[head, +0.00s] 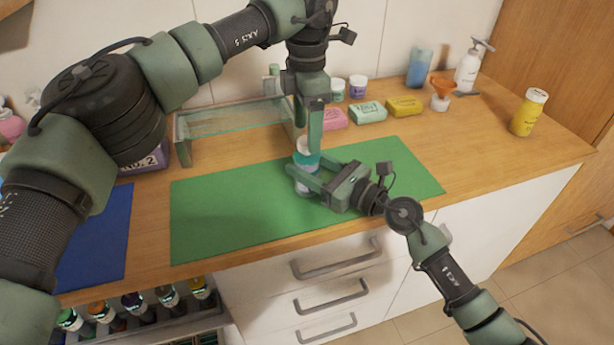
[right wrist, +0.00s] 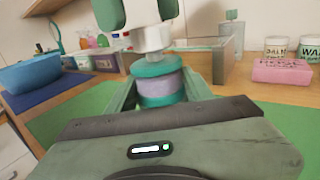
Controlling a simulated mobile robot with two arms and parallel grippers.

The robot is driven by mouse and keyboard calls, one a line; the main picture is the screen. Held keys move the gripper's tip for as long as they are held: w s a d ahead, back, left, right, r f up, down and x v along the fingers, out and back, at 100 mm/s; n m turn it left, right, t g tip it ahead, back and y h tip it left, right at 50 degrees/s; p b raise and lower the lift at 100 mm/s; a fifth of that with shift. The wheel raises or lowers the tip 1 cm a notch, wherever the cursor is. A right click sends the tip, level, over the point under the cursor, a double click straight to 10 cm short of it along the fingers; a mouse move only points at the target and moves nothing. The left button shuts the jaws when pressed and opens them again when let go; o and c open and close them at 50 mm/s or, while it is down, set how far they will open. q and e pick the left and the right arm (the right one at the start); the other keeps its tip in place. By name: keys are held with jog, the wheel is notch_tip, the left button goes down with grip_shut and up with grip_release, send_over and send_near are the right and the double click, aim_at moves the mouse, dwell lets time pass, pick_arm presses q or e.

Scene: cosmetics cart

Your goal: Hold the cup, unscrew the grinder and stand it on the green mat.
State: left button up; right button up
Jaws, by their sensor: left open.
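The cup (right wrist: 160,86), lavender with teal bands, stands upright over the green mat (head: 225,222). The grinder (right wrist: 150,38), mostly white, sits upright on top of the cup, and its white upper part also shows in the head view (head: 303,145). My right gripper (head: 309,172) is shut on the cup from the side, one finger on each side of it. My left gripper (head: 307,142) points down from above and is open, its fingers on either side of the grinder. Its fingers partly hide the grinder, and my right fingers partly hide the cup.
A glass shelf (head: 230,120) stands behind the mat. Soap boxes, including a pink one (head: 334,118) and a yellow one (head: 404,106), and jars line the back. A yellow bottle (head: 529,112) stands far right. A blue mat (head: 100,240) lies left; much of the green mat is bare.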

aim_at(307, 158)
grip_shut()
pick_arm(q)
jog(key=m, duration=0.5)
jog(key=shift+m, duration=0.4)
jog(key=m, duration=2.1)
jog(key=shift+f, duration=4)
jog(key=shift+c, duration=0.3)
